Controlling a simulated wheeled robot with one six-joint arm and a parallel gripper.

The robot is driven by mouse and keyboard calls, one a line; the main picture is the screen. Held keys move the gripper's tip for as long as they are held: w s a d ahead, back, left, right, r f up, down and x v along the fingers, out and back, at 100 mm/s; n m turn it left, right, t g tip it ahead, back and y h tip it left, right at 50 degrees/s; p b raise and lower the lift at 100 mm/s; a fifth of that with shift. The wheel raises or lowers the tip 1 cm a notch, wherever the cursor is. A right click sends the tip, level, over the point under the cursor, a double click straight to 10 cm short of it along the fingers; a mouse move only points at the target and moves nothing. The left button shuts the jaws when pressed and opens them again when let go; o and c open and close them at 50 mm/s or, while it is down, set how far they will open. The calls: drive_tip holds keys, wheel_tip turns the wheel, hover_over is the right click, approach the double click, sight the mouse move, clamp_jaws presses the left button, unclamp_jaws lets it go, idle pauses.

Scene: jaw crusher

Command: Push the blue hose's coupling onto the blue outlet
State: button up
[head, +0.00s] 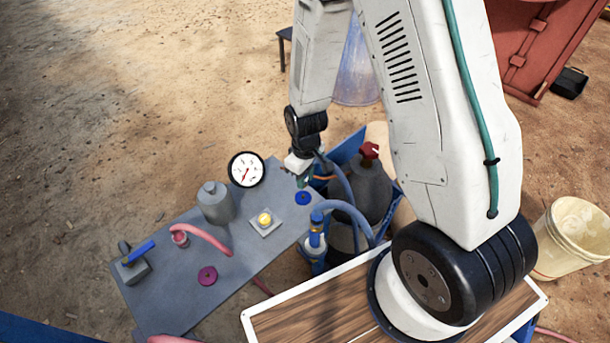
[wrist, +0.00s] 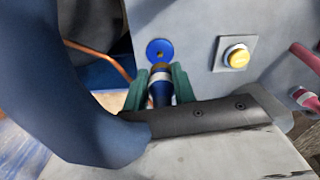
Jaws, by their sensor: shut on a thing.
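My gripper (head: 304,180) is over the right end of the grey panel. In the wrist view its green fingers (wrist: 159,88) are shut on the blue hose's coupling (wrist: 160,90), a dark blue cylinder with a pale band. The thick blue hose (wrist: 45,90) fills the left of that view; part of it (head: 343,188) shows beside the gripper in the head view. A blue disc (wrist: 160,50) with a small centre mark is on the panel just beyond the coupling; it also shows in the head view (head: 303,198). The outlet's contact with the coupling cannot be made out.
The grey panel (head: 180,285) also carries a yellow button (head: 264,219), a gauge (head: 246,169), a grey cylinder (head: 215,203), a pink hose (head: 208,238) and a blue-handled valve (head: 138,254). A grey bottle with a red valve (head: 369,150) stands to the right.

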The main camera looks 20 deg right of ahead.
drive_tip(key=shift+f, duration=2.75)
drive_tip(key=shift+f, duration=0.55)
drive_tip(key=o, duration=1)
wheel_tip(320, 180, up, 8)
drive_tip(key=shift+f, duration=0.1)
idle(0.5)
